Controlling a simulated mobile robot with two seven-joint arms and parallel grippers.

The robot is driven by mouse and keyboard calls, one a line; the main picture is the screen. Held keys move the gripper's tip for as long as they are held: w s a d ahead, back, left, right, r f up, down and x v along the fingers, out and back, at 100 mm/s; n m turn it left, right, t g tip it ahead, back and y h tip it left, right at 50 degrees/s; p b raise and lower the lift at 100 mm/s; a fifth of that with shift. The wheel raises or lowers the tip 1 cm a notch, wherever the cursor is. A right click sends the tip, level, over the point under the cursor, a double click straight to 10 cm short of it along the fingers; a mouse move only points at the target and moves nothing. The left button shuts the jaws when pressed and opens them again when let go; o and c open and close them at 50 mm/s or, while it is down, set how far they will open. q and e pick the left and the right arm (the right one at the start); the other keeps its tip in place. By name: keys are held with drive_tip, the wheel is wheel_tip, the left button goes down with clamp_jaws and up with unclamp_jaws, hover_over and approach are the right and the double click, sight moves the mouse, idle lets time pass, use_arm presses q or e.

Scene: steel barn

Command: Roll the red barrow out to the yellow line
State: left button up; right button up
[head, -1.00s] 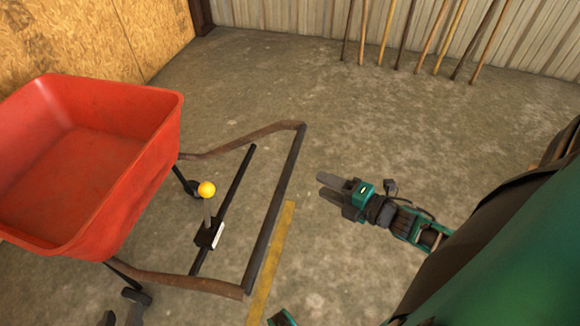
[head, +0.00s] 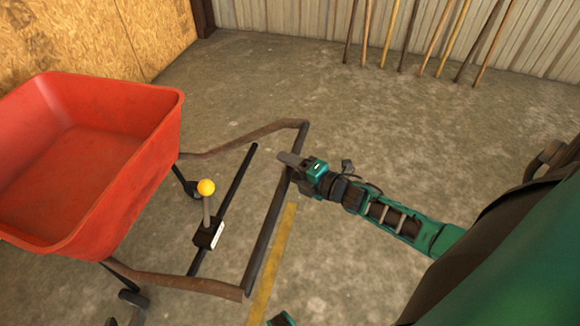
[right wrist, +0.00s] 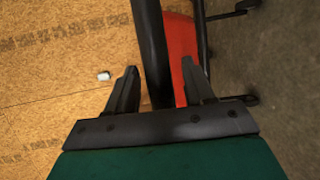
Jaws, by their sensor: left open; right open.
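The red barrow (head: 95,150) stands at the left of the head view, its tray empty. Two brown arms run from it to a dark cross handle (head: 272,215). A lever with a yellow knob (head: 206,187) stands on a dark bar between the arms. The yellow line (head: 270,262) lies on the floor beside the handle. My right gripper (head: 291,164) is at the handle's far part. In the right wrist view, its open fingers (right wrist: 162,92) stand either side of the dark handle bar.
A chipboard wall (head: 70,30) stands behind the barrow. Several long wooden poles (head: 430,40) lean on the corrugated metal wall at the back. The concrete floor (head: 400,130) between them and my right arm is clear.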

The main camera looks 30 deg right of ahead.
drive_tip(key=shift+c, duration=0.5)
clamp_jaws()
